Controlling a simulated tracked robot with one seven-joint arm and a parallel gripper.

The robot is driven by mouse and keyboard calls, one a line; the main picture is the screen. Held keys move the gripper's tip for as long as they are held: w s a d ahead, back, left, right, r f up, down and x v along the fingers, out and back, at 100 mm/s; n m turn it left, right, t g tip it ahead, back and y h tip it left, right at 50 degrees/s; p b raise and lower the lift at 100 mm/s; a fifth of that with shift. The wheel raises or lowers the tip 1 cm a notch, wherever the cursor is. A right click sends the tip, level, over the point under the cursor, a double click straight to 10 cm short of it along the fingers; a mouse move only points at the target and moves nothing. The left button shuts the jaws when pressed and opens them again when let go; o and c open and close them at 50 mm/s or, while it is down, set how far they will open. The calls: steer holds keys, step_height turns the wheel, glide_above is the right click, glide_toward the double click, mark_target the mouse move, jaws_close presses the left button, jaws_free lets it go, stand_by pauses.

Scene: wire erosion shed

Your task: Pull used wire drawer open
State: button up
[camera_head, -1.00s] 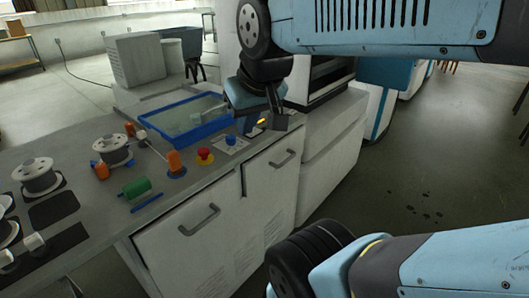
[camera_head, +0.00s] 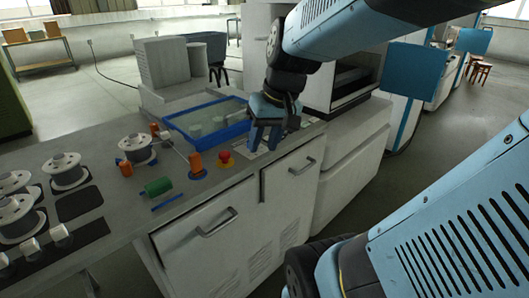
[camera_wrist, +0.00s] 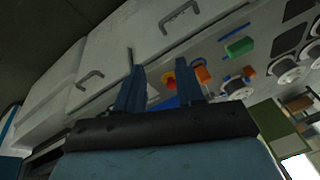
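A grey cabinet has two front panels under its worktop. The left panel (camera_head: 190,252) has a dark bar handle (camera_head: 216,222), and the right panel (camera_head: 285,196) has another handle (camera_head: 302,166). Which one is the used wire drawer I cannot tell; no label is legible. Both fronts look closed, with a dark gap along their upper edges. My gripper (camera_head: 265,146) is above the worktop's front edge, fingers down, apart from both handles. In the wrist view my gripper (camera_wrist: 157,68) is open and empty, with the handles (camera_wrist: 180,16) (camera_wrist: 90,79) beyond its fingertips.
On the worktop are a blue-rimmed tank (camera_head: 205,120), a red button (camera_head: 225,157), an orange part (camera_head: 195,166), a green cylinder (camera_head: 158,186) and several wire spools (camera_head: 68,166). A white machine (camera_head: 345,150) stands to the right. The floor (camera_head: 430,150) before the cabinet looks clear.

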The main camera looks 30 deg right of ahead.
steer(key=w+d+f+m+g+y, duration=0.1)
steer(key=w+d+f+m+y, duration=0.1)
steer(key=w+d+f+y, duration=0.45)
steer(key=m+t+h, duration=0.3)
steer(key=m+t, duration=0.9)
steer(key=t, duration=0.1)
glide_toward(306, 167)
steer(key=x, duration=1)
steer(key=shift+w+a+f, duration=0.1)
steer(key=shift+a+f, duration=0.05)
steer(key=shift+f, duration=0.3)
jaws_close()
